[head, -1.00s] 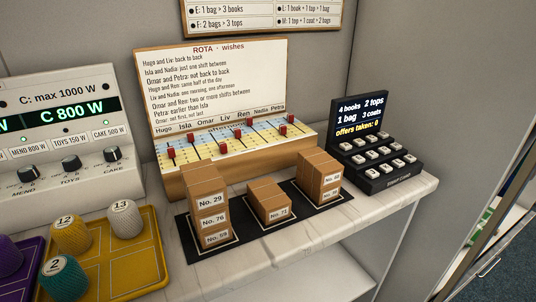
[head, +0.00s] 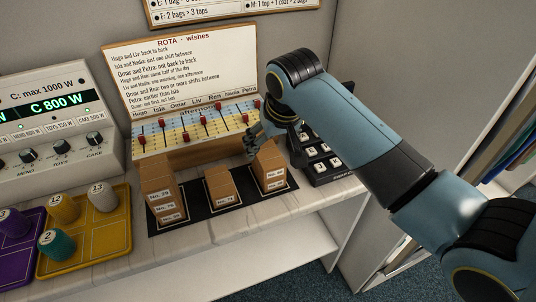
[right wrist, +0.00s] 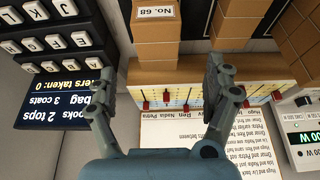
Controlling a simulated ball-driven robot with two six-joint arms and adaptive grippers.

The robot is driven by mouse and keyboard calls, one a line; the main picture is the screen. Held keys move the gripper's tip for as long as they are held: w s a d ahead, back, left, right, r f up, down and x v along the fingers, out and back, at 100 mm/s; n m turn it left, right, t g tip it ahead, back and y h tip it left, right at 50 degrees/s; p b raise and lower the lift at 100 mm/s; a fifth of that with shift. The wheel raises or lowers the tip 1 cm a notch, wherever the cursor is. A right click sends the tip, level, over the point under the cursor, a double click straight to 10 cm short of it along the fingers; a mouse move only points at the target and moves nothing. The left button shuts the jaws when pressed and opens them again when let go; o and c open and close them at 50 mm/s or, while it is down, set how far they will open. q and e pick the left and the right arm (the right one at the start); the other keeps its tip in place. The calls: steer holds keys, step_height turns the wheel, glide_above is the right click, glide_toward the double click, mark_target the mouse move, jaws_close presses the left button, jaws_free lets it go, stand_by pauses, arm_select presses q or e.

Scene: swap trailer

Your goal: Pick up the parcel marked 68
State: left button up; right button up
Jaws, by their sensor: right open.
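The parcel marked No. 68 (right wrist: 155,13) is a brown box at the top of the right wrist view, with a white label. In the head view the right stack of parcels (head: 269,165) stands on a black mat (head: 194,217); its labels are too small to read surely. My right gripper (head: 254,144) is above and behind this stack, partly hidden by its own wrist. In the right wrist view its open fingers (right wrist: 157,85) are spread wide with nothing between them, apart from the parcel. My left gripper is out of view.
The middle parcel (head: 221,188) and left stack (head: 163,200) are close by on the mat. Behind stands the rota board (head: 180,65) with red sliders. A black keypad (head: 322,165) is right of the stack. A yellow tray (head: 90,250) with spools is at left.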

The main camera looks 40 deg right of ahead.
mark_target(269, 155)
steer(key=x, duration=0.8)
steer(key=shift+w+d+f, duration=0.15)
steer(key=shift+d+f, duration=0.05)
steer(key=shift+f, duration=0.15)
steer(key=c, duration=1.3)
